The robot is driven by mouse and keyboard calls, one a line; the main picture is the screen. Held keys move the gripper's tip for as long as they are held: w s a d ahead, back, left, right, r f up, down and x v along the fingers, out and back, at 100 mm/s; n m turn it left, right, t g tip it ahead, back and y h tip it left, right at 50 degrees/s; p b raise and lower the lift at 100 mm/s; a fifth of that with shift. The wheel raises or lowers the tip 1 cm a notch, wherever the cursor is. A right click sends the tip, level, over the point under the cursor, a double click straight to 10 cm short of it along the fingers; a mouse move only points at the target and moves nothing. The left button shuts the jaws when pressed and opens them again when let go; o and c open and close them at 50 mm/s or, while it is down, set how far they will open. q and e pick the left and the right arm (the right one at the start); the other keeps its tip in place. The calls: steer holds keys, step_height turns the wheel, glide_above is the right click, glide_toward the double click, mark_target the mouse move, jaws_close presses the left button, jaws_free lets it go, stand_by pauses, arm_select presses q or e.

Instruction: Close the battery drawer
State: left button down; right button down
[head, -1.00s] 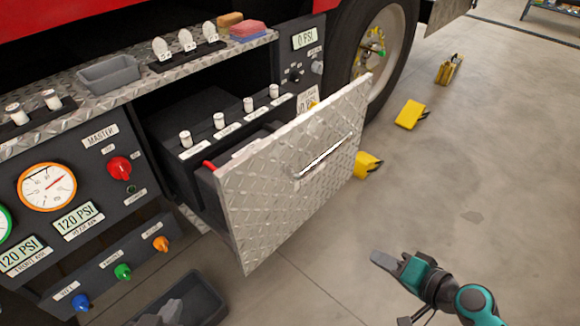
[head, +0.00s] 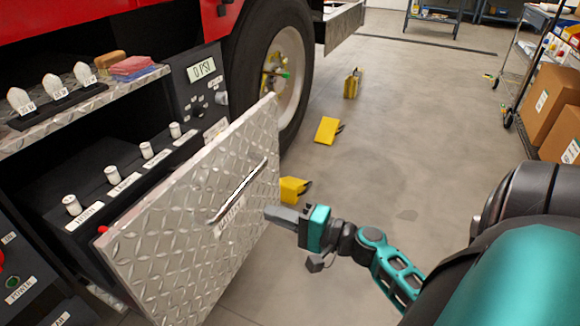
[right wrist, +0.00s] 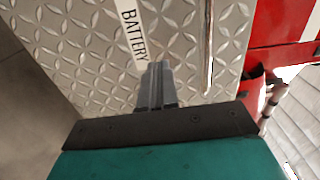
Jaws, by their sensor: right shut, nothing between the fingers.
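The battery drawer (head: 190,235) is pulled out from the truck's side, with its diamond-plate front facing me. A long bar handle (head: 238,190) and a label are on that front. The drawer front also fills much of the right wrist view (right wrist: 95,50), with the label "BATTERY" (right wrist: 131,38) just beyond the fingers. My right gripper (head: 268,212) is shut and empty, close in front of the drawer front, right of the handle. I cannot tell whether the fingertips (right wrist: 157,68) touch the plate. My left gripper is not in view.
Yellow wheel chocks (head: 328,130) lie on the floor beside the large tire (head: 272,60). A shelf (head: 90,105) above the drawer holds bulbs and sponges. Cardboard boxes (head: 550,105) stand on a rack at right.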

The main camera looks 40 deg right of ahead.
mark_target(243, 204)
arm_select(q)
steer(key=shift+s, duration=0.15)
arm_select(e)
steer(key=x, duration=0.8)
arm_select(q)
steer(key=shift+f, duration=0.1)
arm_select(e)
steer(key=shift+w+a, duration=0.1)
steer(key=shift+w, duration=0.05)
